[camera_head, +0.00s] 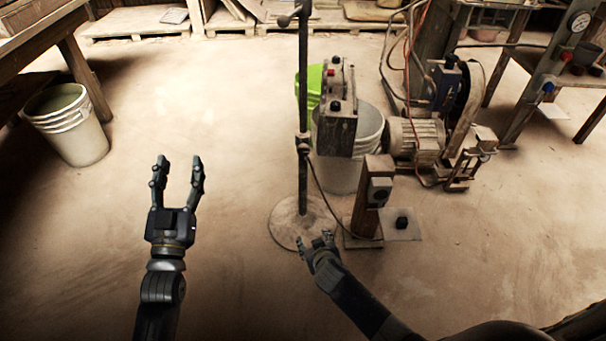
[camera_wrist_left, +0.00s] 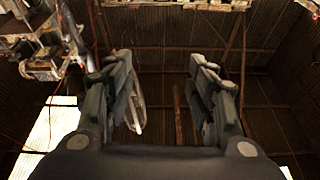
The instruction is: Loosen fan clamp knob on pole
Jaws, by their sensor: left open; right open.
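A thin dark pole (camera_head: 303,95) stands upright on a round, dusty base plate (camera_head: 283,229). A clamp with a small dark round knob (camera_head: 284,21) sits near the top edge of the head view. A lower collar (camera_head: 303,143) is on the pole. The fan itself cannot be made out. My left gripper (camera_head: 178,166) is open and empty, left of the pole and apart from it. It also shows open in the left wrist view (camera_wrist_left: 163,75). My right gripper (camera_head: 314,240) appears low in the picture, overlapping the base plate's front right edge, open, with nothing visible in it.
A dusty control box (camera_head: 338,112) with a red button is right of the pole, before a white bucket (camera_head: 368,135). A wooden post (camera_head: 370,205) stands below it. Motor machinery (camera_head: 415,140) is further right. Another bucket (camera_head: 68,125) is left. Floor around my left gripper is clear.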

